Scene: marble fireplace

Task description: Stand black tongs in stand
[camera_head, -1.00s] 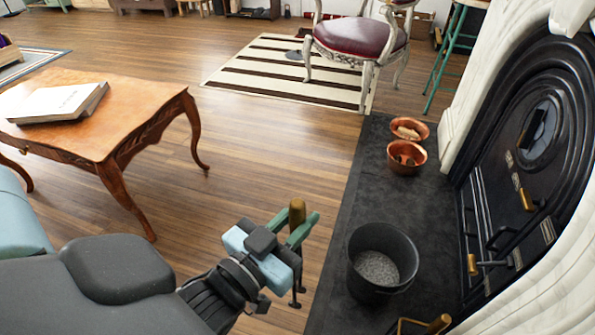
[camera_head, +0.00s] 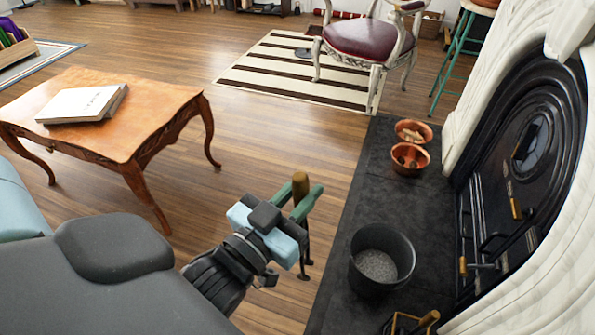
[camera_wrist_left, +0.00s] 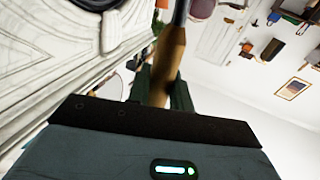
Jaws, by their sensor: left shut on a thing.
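My left gripper (camera_head: 297,199) is shut on the black tongs, around their brass-coloured handle (camera_head: 300,183). The tongs are roughly upright, handle end up, with thin black ends (camera_head: 305,262) showing below the gripper. They hang left of the dark hearth. In the left wrist view the handle (camera_wrist_left: 170,55) rises between the fingers. The stand (camera_head: 412,324), with a brass-coloured handle showing, is at the bottom edge of the head view, right of my gripper and mostly cut off. My right gripper is not in view.
A black bucket (camera_head: 380,262) stands on the dark hearth slab (camera_head: 390,170) between the tongs and the fireplace (camera_head: 530,150). Copper bowls (camera_head: 410,158) sit farther back. A wooden table (camera_head: 150,110) with a book stands at left. Wood floor between is clear.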

